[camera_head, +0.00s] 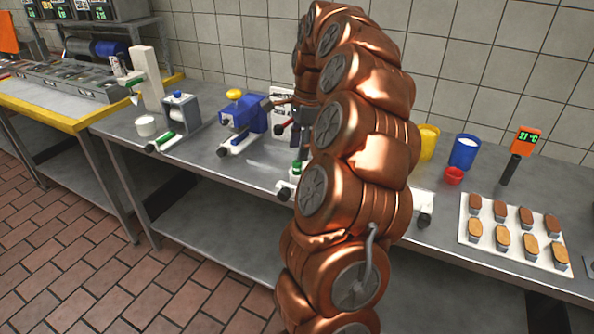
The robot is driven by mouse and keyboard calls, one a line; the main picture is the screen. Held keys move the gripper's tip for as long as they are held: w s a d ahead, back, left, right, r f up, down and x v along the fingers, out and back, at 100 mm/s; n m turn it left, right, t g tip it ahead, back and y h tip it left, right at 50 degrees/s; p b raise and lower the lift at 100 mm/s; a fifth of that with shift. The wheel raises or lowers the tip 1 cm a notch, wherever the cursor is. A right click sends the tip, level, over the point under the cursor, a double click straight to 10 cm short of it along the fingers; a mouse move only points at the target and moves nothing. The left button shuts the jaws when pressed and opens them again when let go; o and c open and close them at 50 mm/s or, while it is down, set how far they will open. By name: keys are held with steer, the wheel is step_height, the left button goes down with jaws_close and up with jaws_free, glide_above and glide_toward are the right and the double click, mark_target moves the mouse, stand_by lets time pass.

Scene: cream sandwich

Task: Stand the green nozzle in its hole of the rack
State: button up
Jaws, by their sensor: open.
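My copper arm (365,140) arches over the steel table and covers much of its middle. My gripper (303,148) is a dark shape left of the arm, pointing down and partly hidden; it is open. A small green piece (297,168), possibly the green nozzle, is just below the gripper, by a white block with a black knob (285,193). I cannot tell whether they touch. A white part (422,203) with a black knob shows right of the arm. The rack and its hole cannot be made out; they may be behind the arm.
A blue machine with a yellow knob (240,115), a grey machine (180,112) and a white cup (146,126) stand left. Right are a yellow container (428,140), blue container (464,152), red cup (454,176), thermometer display (527,141) and a white tray of cakes (490,257).

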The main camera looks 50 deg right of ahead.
mark_target(297, 162)
steer(key=shift+s+a+f+p, duration=0.15)
steer(key=shift+f+p, duration=0.1)
steer(key=shift+f, duration=0.45)
steer(key=shift+s+a+f+p, duration=0.15)
steer(key=shift+f+p, duration=0.1)
steer(key=shift+f, duration=0.4)
steer(key=shift+w+a+f, duration=0.1)
steer(key=shift+w+f, duration=0.15)
steer(key=shift+f, duration=0.8)
jaws_close()
